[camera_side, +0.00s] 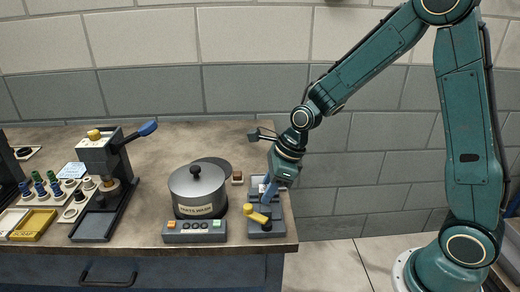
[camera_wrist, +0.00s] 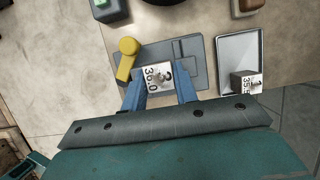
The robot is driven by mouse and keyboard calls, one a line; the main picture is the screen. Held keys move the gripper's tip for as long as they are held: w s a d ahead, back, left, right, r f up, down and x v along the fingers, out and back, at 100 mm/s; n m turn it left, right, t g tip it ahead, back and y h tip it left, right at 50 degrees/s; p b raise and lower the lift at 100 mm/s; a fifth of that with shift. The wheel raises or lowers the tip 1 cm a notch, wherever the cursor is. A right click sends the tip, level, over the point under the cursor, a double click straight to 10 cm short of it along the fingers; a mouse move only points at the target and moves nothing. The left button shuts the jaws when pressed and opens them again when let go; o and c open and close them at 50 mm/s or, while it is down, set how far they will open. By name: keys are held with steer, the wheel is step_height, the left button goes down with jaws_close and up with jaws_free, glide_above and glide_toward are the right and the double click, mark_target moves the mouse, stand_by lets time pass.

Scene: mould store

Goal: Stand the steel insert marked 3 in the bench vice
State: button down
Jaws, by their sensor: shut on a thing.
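In the wrist view my gripper (camera_wrist: 160,90) is shut on a steel insert (camera_wrist: 157,76), with one blue finger on each side. The insert's face reads 36.0 beside a larger digit that I cannot read surely. It is over the grey bench vice (camera_wrist: 193,55), which has a yellow handle (camera_wrist: 127,58). Whether it rests between the jaws or hangs above them I cannot tell. In the side view my gripper (camera_side: 269,193) points down at the vice (camera_side: 266,228) and hides the held insert. Another steel insert (camera_wrist: 247,83), marked 1, stands in a tray (camera_wrist: 239,48).
A lidded pot (camera_side: 198,190) stands left of the vice, behind a grey control box (camera_side: 194,231) with coloured buttons. A press with a blue lever (camera_side: 147,128) and racks of small parts are further left. The bench's right edge is close to the vice.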

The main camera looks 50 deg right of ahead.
steer(key=shift+f, duration=0.3)
steer(key=shift+r, duration=0.3)
stand_by(0.7)
stand_by(0.3)
steer(key=c, duration=0.6)
jaws_free()
steer(key=shift+r, duration=3.7)
